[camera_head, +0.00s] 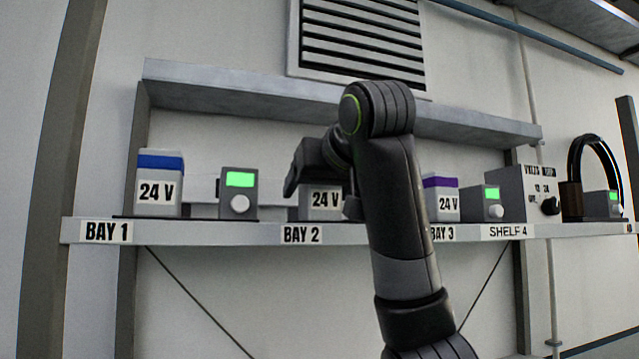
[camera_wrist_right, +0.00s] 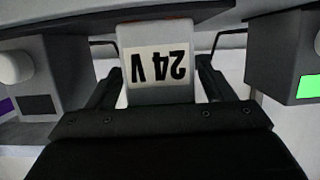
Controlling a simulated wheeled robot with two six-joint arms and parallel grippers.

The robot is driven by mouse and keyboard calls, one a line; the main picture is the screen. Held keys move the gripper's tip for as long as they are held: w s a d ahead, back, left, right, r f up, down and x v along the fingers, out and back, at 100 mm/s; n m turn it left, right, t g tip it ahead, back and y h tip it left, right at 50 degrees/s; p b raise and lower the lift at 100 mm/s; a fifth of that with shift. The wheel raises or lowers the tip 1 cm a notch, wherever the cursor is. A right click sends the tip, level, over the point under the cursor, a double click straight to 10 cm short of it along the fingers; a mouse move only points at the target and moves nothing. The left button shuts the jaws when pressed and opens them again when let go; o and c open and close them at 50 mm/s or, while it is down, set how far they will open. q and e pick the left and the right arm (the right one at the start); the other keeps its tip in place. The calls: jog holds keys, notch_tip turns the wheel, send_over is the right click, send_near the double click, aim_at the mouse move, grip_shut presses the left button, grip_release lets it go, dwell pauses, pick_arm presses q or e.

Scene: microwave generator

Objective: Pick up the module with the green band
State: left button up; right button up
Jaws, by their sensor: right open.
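No green band shows on any module. A light grey module marked 24 V (camera_head: 321,200) stands at BAY 2; its top is hidden behind my right gripper (camera_head: 322,188). In the right wrist view this module (camera_wrist_right: 157,70) appears upside down, between the two fingers of my right gripper (camera_wrist_right: 158,88). The fingers are open, one on each side, with small gaps visible. Its band is hidden there; a thin orange edge shows at the picture's top. Another 24 V module with a blue band (camera_head: 160,185) stands at BAY 1, and one with a purple band (camera_head: 441,198) at BAY 3.
The modules stand on a long shelf (camera_head: 270,236). Grey boxes with green screens stand beside them at BAY 1 (camera_head: 238,193) and BAY 3 (camera_head: 482,204). An upper ledge (camera_head: 230,92) runs above. A control box (camera_head: 535,192) and a dark ring (camera_head: 574,190) are at the right.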

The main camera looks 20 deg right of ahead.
jog(key=c, duration=1.2)
jog(key=shift+r, duration=0.15)
notch_tip(320, 180, up, 8)
jog(key=shift+s+r+b, duration=0.1)
jog(key=shift+b, duration=0.3)
jog(key=shift+r, duration=0.75)
